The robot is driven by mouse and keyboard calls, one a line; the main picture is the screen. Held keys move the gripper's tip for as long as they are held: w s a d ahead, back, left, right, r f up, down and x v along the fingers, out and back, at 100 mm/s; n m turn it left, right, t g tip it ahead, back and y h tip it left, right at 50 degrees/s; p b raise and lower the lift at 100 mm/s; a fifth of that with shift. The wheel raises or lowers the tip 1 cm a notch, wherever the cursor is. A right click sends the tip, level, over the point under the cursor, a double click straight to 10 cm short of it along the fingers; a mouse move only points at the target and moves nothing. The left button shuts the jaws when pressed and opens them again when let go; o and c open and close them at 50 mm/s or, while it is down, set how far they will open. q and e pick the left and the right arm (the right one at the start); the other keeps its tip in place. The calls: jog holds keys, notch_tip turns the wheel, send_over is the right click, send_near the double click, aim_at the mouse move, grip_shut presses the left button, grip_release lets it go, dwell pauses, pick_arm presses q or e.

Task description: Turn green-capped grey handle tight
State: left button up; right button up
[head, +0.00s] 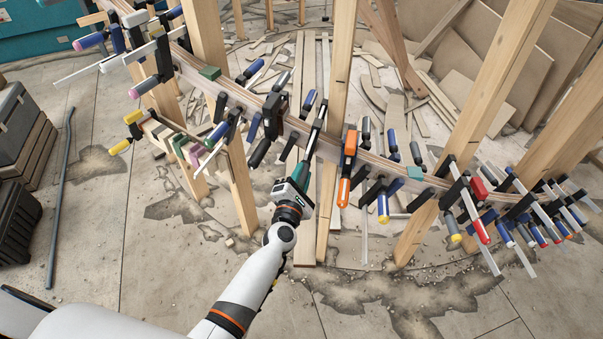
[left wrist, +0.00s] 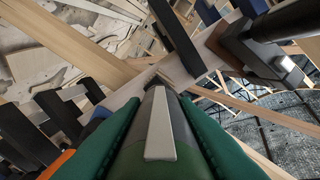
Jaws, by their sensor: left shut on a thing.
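The grey handle (left wrist: 149,108) lies between my left gripper's two green fingers in the left wrist view, with a lighter flat strip along its middle. Its green cap (left wrist: 160,170) shows at the bottom edge, nearest the camera. My left gripper (head: 302,172) is shut on the handle, one finger along each side. In the head view the gripper hides most of the handle. The handle's clamp (head: 317,124) reaches up from the gripper to the curved wooden stringer (head: 365,157). My right gripper is in neither view.
An orange clamp (head: 348,155) stands close to the right of my left gripper. Several other clamps with coloured handles line the stringer on both sides. Upright wooden posts (head: 327,205) stand close by. The floor (head: 130,250) at the front left is mostly clear.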

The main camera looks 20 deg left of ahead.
pick_arm(q)
jog(key=m+p, duration=0.1)
jog(key=m, duration=0.2)
jog(key=shift+m, duration=0.4)
jog(key=m+p, duration=0.1)
jog(key=m, duration=0.2)
jog(key=shift+m, duration=0.3)
jog(key=m+p, duration=0.1)
jog(key=m, duration=0.2)
jog(key=shift+m, duration=0.4)
jog(key=m+p, duration=0.1)
jog(key=m, duration=0.2)
jog(key=shift+f+m, duration=0.1)
jog(key=shift+m, duration=0.2)
jog(key=m+p, duration=0.1)
jog(key=m, duration=0.9)
jog(key=shift+f+p, duration=0.15)
jog(key=shift+p, duration=0.15)
jog(key=shift+a, duration=0.1)
jog(key=o, duration=1)
